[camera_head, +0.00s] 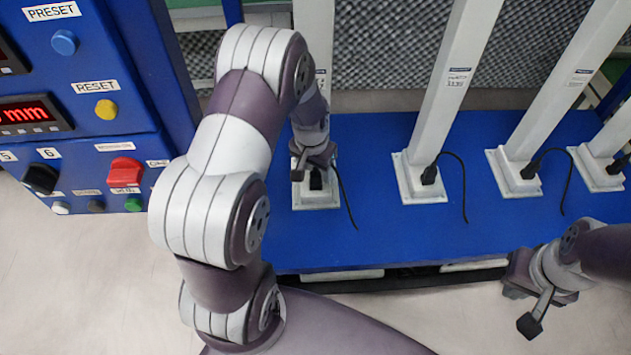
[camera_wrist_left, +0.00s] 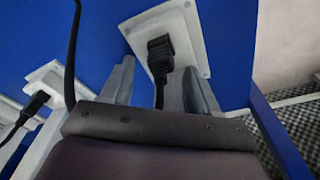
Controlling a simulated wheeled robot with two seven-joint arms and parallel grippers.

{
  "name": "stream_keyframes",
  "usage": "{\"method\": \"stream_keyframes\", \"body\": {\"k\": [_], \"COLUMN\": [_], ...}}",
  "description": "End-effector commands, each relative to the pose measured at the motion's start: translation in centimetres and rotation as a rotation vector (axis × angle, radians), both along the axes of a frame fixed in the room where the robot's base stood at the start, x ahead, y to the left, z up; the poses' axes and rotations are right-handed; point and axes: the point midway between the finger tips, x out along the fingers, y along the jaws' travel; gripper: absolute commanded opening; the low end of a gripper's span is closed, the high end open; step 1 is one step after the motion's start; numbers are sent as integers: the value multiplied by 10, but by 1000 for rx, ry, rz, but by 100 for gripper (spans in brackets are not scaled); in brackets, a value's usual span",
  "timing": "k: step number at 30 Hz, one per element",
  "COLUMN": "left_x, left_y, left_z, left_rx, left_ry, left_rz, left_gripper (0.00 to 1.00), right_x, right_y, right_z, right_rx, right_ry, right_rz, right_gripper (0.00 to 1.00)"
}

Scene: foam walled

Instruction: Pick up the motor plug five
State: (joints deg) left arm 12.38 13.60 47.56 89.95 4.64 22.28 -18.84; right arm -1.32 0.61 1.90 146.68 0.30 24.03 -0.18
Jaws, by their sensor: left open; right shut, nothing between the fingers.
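A black motor plug (camera_head: 316,180) with a cable sits in the white square base plate (camera_head: 300,200) of the leftmost post, on the blue platform. In the left wrist view the same plug (camera_wrist_left: 160,52) stands between and just beyond my fingertips, on its white plate (camera_wrist_left: 190,30). My left gripper (camera_head: 316,160) is open, one finger to each side of the plug's cable end; contact is not visible. Its fingers also show in the left wrist view (camera_wrist_left: 158,80). No number on the plug is readable. My right gripper (camera_head: 530,322) is shut and empty, at the lower right, away from the plugs.
Similar black plugs (camera_head: 429,174) (camera_head: 530,170) sit in white plates along the blue platform (camera_head: 380,230) to the right, with loose hanging cables. Tall white posts (camera_head: 460,75) rise from the plates. A blue control panel (camera_head: 100,90) with buttons stands at the left.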

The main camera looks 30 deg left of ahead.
Motion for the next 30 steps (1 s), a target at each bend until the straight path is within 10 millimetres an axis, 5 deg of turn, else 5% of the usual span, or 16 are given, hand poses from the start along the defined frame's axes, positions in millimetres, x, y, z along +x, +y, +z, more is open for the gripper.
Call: {"method": "stream_keyframes", "body": {"k": [2,8,14,25,30], "left_x": [1,2,2,2,2], "left_y": [0,0,0,0,0], "left_z": [-18,-18,-18,-15,7], "left_rx": [0,0,0,0,0], "left_ry": [1,-1,-1,-1,-1], "left_rz": [0,0,1,1,0], "left_gripper": [60,60,5,4,4], "right_x": [0,0,0,0,0], "right_y": [0,0,0,0,0], "right_z": [-10,-8,-8,-6,6], "right_rx": [0,0,0,0,0], "right_ry": [0,0,0,0,0], "right_rz": [0,0,0,0,0], "right_gripper": [0,0,0,0,0]}}
